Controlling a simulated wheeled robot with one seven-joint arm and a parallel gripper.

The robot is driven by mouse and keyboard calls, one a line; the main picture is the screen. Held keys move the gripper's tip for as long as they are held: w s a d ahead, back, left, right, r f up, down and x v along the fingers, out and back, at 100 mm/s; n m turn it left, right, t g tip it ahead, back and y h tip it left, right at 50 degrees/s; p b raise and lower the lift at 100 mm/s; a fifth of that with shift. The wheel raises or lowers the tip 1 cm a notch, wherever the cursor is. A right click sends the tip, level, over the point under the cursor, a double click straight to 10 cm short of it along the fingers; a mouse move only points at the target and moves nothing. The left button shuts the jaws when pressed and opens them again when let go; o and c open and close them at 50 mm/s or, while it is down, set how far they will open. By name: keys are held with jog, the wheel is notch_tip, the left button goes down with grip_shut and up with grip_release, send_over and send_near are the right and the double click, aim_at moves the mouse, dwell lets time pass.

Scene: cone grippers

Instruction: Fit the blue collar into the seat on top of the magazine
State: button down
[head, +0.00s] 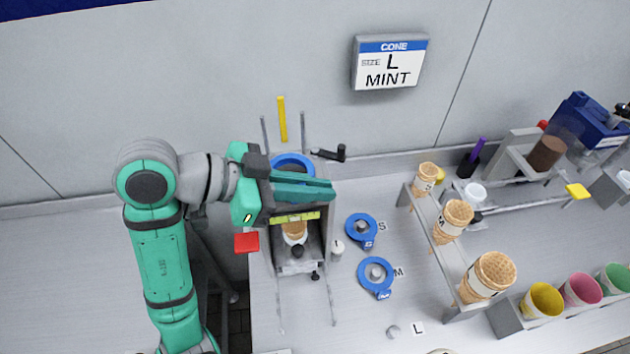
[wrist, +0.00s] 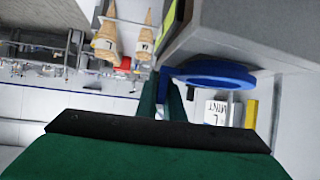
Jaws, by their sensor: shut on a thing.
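The blue collar (head: 292,160) is a ring at the top of the grey magazine (head: 262,222), partly hidden behind my teal fingers. My gripper (head: 326,190) reaches across the magazine's upper front from the left. In the wrist view the fingers (wrist: 166,95) are shut on the collar's blue tab, and the ring (wrist: 215,75) extends to their right, close against the magazine's grey body (wrist: 240,32). The seat is hidden, so I cannot tell whether the ring is down in it or just above it.
Blue collars marked S (head: 359,222) and M (head: 373,268) lie on pegs at right; the peg by the L label (head: 393,331) is bare. Upright rods and a dark crank (head: 330,153) flank the magazine top. A cone rack (head: 447,262) stands further right. The sign (head: 390,62) reads size L, mint.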

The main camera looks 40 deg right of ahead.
jog(key=shift+s+d+f, duration=0.1)
jog(key=shift+s+f, duration=0.05)
jog(key=shift+f, duration=0.1)
jog(key=c, duration=1.8)
grip_release()
jog(key=shift+s, duration=0.1)
jog(key=v, duration=1.1)
jog(key=shift+r, duration=0.15)
